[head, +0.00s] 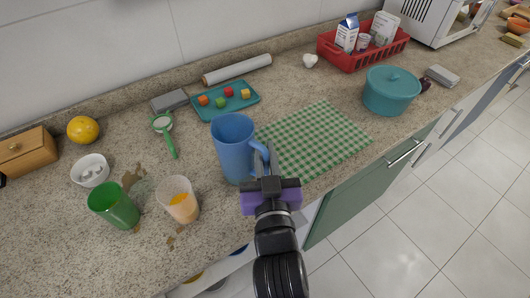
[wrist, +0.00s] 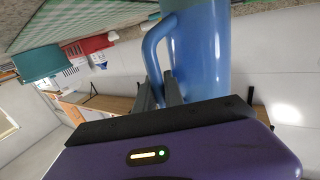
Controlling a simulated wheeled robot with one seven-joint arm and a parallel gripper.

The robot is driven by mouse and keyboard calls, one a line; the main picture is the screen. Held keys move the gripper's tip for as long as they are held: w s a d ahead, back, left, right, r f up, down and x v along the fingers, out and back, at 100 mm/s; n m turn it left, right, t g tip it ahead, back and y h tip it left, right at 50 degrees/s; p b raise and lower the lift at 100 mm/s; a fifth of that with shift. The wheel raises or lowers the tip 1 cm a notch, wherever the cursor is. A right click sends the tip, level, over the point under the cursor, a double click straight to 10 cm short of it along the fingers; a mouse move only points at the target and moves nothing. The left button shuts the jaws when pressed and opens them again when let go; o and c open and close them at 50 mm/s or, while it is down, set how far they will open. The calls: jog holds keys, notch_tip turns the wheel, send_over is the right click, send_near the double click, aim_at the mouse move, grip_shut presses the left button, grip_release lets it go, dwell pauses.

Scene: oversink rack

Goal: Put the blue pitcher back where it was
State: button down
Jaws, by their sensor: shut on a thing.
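The blue pitcher (head: 233,150) is upright at the front of the counter in the head view, with its handle towards the front right. My gripper (head: 268,170) is shut on the pitcher's handle. In the wrist view, the pitcher (wrist: 203,50) fills the upper middle, and the fingers (wrist: 170,92) close on its handle. I cannot tell whether the pitcher's base touches the counter.
A green checked cloth (head: 318,138) lies right of the pitcher. A cup of orange liquid (head: 178,200) and a green cup (head: 114,206) stand left, near brown spills (head: 133,176). A teal tray (head: 212,110) lies behind. A teal pot (head: 390,92) and red crate (head: 375,56) stand farther right.

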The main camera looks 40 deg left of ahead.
jog(key=shift+f, duration=0.1)
jog(key=shift+f, duration=0.15)
jog(key=c, duration=1.4)
grip_release()
jog(key=shift+c, duration=0.2)
jog(key=shift+r, duration=0.25)
jog(key=b+v, duration=0.1)
jog(key=v, duration=1.1)
jog(key=shift+b, duration=0.4)
jog(key=shift+d+f, duration=0.1)
